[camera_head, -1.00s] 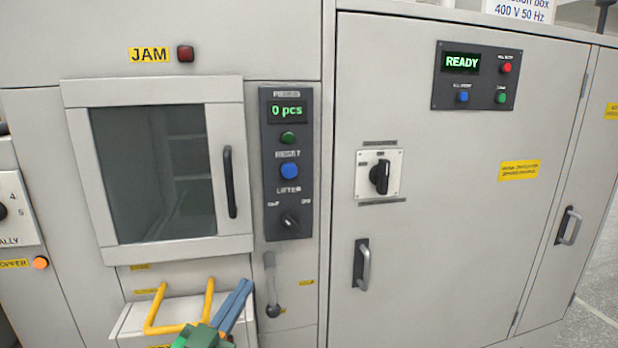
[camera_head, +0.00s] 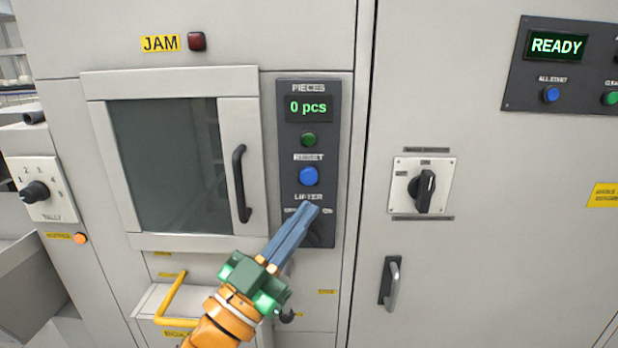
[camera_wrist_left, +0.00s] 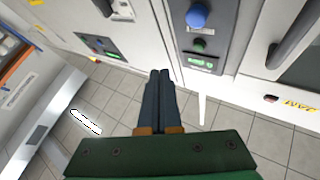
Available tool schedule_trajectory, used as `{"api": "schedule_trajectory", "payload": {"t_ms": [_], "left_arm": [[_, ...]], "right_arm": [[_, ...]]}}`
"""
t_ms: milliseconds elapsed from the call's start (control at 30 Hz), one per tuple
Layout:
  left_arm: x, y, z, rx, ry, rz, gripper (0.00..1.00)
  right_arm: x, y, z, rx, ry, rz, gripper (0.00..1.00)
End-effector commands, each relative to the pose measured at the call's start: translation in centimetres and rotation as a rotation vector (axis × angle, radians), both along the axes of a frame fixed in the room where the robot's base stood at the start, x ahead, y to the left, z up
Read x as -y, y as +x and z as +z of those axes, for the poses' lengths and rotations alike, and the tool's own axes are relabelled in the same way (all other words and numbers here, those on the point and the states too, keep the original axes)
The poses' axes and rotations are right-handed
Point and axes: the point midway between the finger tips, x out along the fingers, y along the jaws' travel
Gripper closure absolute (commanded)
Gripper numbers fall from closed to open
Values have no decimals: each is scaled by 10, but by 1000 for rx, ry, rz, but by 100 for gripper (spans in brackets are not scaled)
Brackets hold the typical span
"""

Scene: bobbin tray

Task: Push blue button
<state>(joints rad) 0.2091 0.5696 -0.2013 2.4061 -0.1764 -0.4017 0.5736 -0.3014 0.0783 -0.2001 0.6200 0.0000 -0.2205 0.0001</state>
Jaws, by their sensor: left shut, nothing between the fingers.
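A round blue button (camera_head: 308,176) sits under the RESET label on the dark PIECES panel (camera_head: 284,130). It also shows at the top of the left wrist view (camera_wrist_left: 197,15). A second, smaller blue button (camera_head: 550,94) sits under the ALL START label on the READY panel (camera_head: 515,85) at the right. My left gripper (camera_head: 311,208) is shut and empty. In the head view its fingertips appear just below the RESET button, over the lifter knob, which they partly hide. In the left wrist view the fingertips (camera_wrist_left: 160,75) appear apart from the button. My right gripper is not in view.
A green button (camera_head: 309,139) and a "0 pcs" display (camera_head: 308,108) are above the RESET button. A windowed door with a black handle (camera_head: 240,184) is left of the panel. A rotary switch (camera_head: 425,190) and a grey handle (camera_head: 391,283) are to the right.

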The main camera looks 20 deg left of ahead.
Motion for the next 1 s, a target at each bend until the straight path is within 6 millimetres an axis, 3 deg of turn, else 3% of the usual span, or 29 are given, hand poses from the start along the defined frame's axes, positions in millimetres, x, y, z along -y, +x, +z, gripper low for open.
{"api": "schedule_trajectory", "payload": {"t_ms": [500,1000], "left_arm": [[-20,67,1,0,0,2,100],[-22,75,0,0,-1,1,100]], "right_arm": [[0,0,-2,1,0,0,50],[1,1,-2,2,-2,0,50]]}}
